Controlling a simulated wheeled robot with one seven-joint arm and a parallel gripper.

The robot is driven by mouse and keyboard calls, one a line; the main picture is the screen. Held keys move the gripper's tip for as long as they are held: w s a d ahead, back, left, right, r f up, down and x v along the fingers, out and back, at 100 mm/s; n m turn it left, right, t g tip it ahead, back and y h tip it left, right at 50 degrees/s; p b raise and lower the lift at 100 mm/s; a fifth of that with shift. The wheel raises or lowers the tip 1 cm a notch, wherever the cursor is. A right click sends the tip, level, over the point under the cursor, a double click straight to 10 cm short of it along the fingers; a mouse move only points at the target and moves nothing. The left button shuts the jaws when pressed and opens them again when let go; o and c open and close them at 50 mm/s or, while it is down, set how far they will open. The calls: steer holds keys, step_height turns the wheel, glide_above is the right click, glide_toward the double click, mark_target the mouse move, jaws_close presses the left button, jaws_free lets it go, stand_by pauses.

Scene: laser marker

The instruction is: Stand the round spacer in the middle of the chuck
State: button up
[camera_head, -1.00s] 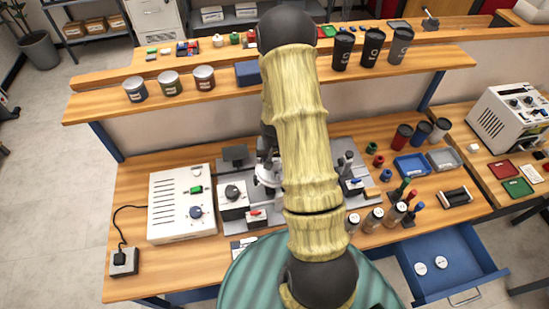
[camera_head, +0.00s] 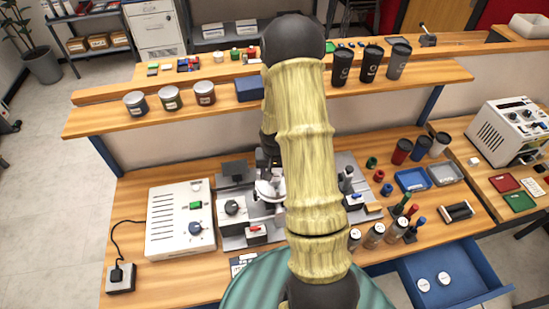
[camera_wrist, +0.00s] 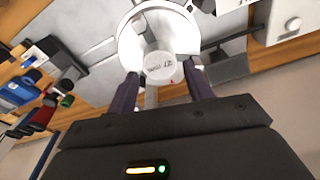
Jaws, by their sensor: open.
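The round spacer (camera_wrist: 160,66) is a short white cylinder with a printed label on its end face. In the wrist view it stands at the chuck (camera_wrist: 128,40), a pale round disc with jaws, and looks close to its middle; exact centring is hard to judge. My gripper (camera_wrist: 160,72) is open, with one dark finger on each side of the spacer. Small gaps seem to show, but contact cannot be ruled out. In the head view the chuck (camera_head: 268,190) shows partly beside my arm, which hides the spacer and most of my gripper.
A white control box (camera_head: 180,222) stands left of the chuck. Bottles (camera_head: 375,236) and a blue tray (camera_head: 411,180) stand on the right. An open blue drawer (camera_head: 470,272) holds two white discs. A shelf with tins (camera_head: 170,98) and dark cups (camera_head: 371,63) runs above the bench.

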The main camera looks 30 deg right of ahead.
mark_target(274, 181)
step_height(274, 181, up, 9)
steer(key=s+b, duration=0.1)
steer(key=shift+a+r, duration=0.2)
steer(key=shift+a, duration=0.1)
steer(key=shift+r, duration=0.1)
stand_by(0.4)
steer(key=s+a+r+n, duration=0.2)
steer(key=s+a+r, duration=0.2)
steer(key=s+a, duration=0.1)
steer(key=s+a+r+n+t, duration=0.1)
steer(key=s+a+r+n, duration=0.2)
steer(key=s+a, duration=0.3)
steer(key=shift+a+r+y, duration=0.3)
steer(key=shift+a+r, duration=0.05)
steer(key=shift+a, duration=0.5)
step_height(274, 181, down, 3)
steer(key=b, duration=0.3)
